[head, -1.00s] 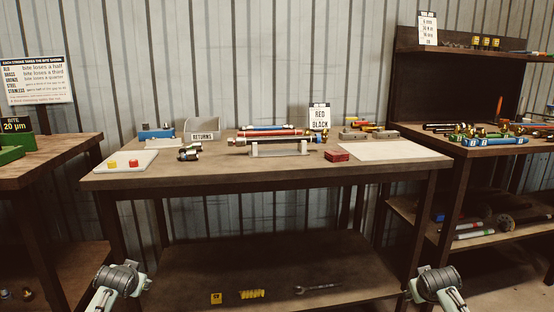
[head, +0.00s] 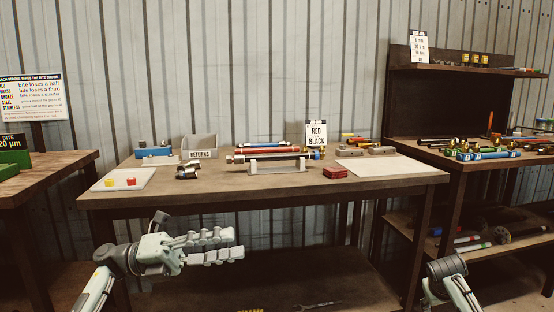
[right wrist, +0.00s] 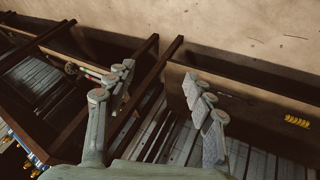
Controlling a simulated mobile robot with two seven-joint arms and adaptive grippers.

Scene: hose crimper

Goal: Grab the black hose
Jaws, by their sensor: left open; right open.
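A black hose (head: 272,157) with metal end fittings lies across a light grey cradle (head: 277,165) on the middle table. A red hose (head: 268,150) and a blue hose (head: 268,144) lie just behind it. My left gripper (head: 238,245) is open and empty, in front of the table's front edge and below the tabletop, pointing right. It is well apart from the black hose. My right gripper (right wrist: 158,75) is open and empty in the right wrist view. In the head view only its wrist shows at the lower right.
The middle tabletop (head: 240,187) is clear in front of the cradle. Around the cradle are a RED BLACK sign (head: 316,133), red blocks (head: 335,172), a pale mat (head: 382,168), a white tray (head: 122,179), metal fittings (head: 187,172) and a grey RETURNS bin (head: 200,147).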

